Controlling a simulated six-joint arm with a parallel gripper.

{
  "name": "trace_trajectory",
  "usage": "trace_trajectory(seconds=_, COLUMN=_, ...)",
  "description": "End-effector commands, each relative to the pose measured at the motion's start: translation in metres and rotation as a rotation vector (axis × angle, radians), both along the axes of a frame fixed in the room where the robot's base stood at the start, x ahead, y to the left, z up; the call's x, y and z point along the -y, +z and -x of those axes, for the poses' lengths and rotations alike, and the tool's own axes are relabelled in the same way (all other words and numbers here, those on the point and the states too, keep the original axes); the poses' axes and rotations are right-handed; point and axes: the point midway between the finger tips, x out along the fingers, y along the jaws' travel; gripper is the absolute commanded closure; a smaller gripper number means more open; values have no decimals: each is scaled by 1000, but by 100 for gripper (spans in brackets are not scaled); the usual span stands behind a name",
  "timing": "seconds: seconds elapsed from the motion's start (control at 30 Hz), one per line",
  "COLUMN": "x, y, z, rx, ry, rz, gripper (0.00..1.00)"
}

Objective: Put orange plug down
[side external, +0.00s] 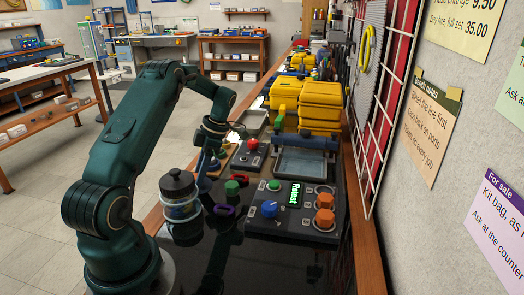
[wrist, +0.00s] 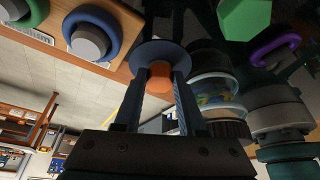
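My gripper (wrist: 161,82) points down over the bench, and its two fingers close on the sides of the orange plug (wrist: 160,80) in the wrist view. A dark blue round disc (wrist: 165,52) shows just beyond the fingertips, behind the plug. Whether the plug touches this disc I cannot tell.
A lidded jar (side external: 180,195) stands close by, with a green hexagonal piece (side external: 232,187) and a purple ring (side external: 224,210) to its right. The dark panel (side external: 285,233) has a blue knob (side external: 269,209). Yellow cases (side external: 320,100) are stacked behind a grey tray (side external: 302,161).

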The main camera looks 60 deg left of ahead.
Motion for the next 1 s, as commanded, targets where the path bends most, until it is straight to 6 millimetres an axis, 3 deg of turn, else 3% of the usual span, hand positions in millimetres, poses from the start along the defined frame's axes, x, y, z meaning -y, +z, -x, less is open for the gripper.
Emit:
trace_trajectory(seconds=0.03, x=0, y=0, z=0, rx=0, ry=0, rz=0, gripper=45)
trace_trajectory(seconds=0.07, x=0, y=0, z=0, rx=0, ry=0, rz=0, gripper=34)
trace_trajectory(seconds=0.1, x=0, y=0, z=0, rx=0, ry=0, rz=0, gripper=30)
trace_trajectory(seconds=0.47, x=0, y=4, z=0, rx=0, ry=0, rz=-1, gripper=30)
trace_trajectory(seconds=0.8, x=4, y=50, z=-20, rx=4, ry=-1, rz=-3, gripper=30)
trace_trajectory(seconds=1.0, x=6, y=66, z=-26, rx=0, ry=-1, rz=-2, gripper=30)
